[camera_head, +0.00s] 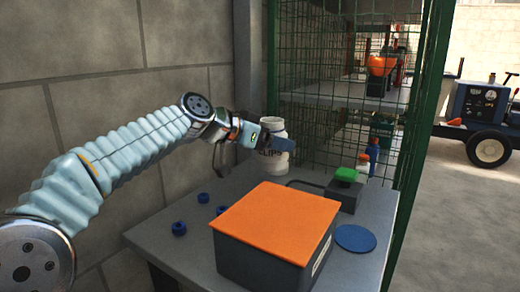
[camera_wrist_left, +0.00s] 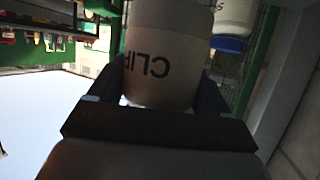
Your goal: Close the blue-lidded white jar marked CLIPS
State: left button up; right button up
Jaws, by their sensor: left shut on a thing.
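The white jar marked CLIPS (camera_head: 270,162) stands upright near the back edge of the grey table, with no blue lid on its white top. I cannot tell whether its base touches the table. My left gripper (camera_head: 264,141) is shut around the jar's body from the left. In the left wrist view the jar (camera_wrist_left: 165,50) sits between the fingers (camera_wrist_left: 158,98), its lettering upside down. A flat blue disc (camera_head: 355,238), which looks like a lid, lies on the table at the right front. My right gripper is not in view.
An orange-topped grey box (camera_head: 276,222) fills the table's middle. Several small blue rings (camera_head: 179,228) lie left of it. A dark box with a green button (camera_head: 345,182) and small bottles (camera_head: 363,163) stand right. Green mesh (camera_head: 330,120) rises behind. A white, blue-lidded container (camera_wrist_left: 230,25) shows in the wrist view.

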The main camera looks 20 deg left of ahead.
pick_arm(q)
jog(key=s+d+r, duration=0.2)
jog(key=s+d, duration=0.1)
jog(key=d, duration=0.2)
jog(key=shift+s+r, duration=0.25)
jog(key=shift+r, duration=0.1)
jog(key=o, duration=0.6)
jog(key=c, duration=0.9)
jog(key=shift+a, duration=0.1)
